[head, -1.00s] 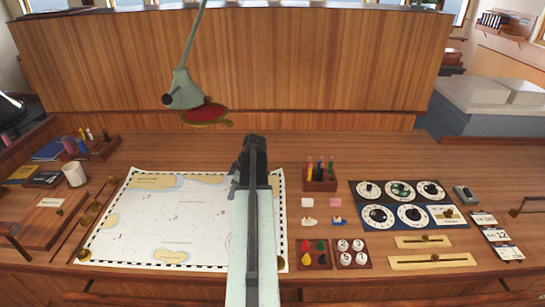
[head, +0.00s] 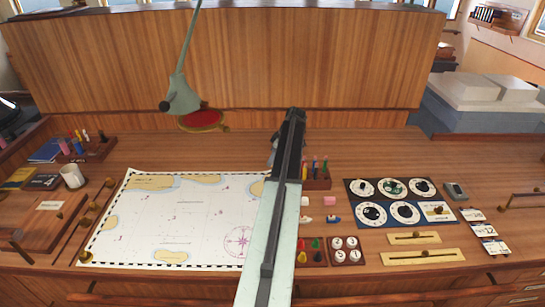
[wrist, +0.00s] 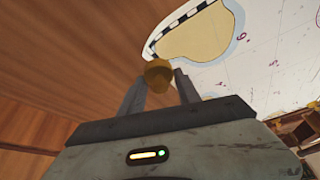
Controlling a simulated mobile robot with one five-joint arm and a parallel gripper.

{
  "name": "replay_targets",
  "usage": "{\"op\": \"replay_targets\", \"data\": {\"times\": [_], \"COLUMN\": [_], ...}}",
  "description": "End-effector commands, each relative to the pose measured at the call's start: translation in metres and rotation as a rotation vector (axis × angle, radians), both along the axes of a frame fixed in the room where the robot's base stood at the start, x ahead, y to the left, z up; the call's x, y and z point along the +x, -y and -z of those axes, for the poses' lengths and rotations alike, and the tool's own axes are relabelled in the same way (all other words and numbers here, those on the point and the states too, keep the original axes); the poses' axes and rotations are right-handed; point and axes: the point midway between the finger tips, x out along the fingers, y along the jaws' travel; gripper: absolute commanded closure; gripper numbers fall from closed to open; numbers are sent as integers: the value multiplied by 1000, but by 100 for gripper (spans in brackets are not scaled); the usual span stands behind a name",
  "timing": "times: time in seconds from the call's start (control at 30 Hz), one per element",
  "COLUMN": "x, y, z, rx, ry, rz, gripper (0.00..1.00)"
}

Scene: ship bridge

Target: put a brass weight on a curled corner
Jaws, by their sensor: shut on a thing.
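The white sea chart (head: 190,222) with a black-and-white border lies flat-looking on the desk, left of my arm. A small brass weight (head: 86,256) sits at its front left corner. My arm hides its right-hand corners in the head view, so I cannot tell how they lie. My gripper (head: 273,150) is above the desk around the chart's back right. In the wrist view my gripper (wrist: 158,88) is shut on a brass weight (wrist: 158,71), with the chart (wrist: 215,45) beyond it to the upper right. The held weight is hidden in the head view.
More brass knobs or weights (head: 95,206) line the wooden strip left of the chart. A lamp (head: 182,95) hangs behind the chart. Right of my arm stand a pen holder (head: 318,178), dial panels (head: 390,202) and brass sliders (head: 423,257).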

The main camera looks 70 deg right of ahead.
Motion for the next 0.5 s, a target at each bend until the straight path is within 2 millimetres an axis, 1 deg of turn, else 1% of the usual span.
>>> {"op": "replay_targets", "data": {"times": [0.5], "x": [1], "y": [-1], "z": [55], "rx": [0], "ry": [0], "rz": [-2], "gripper": [100]}}
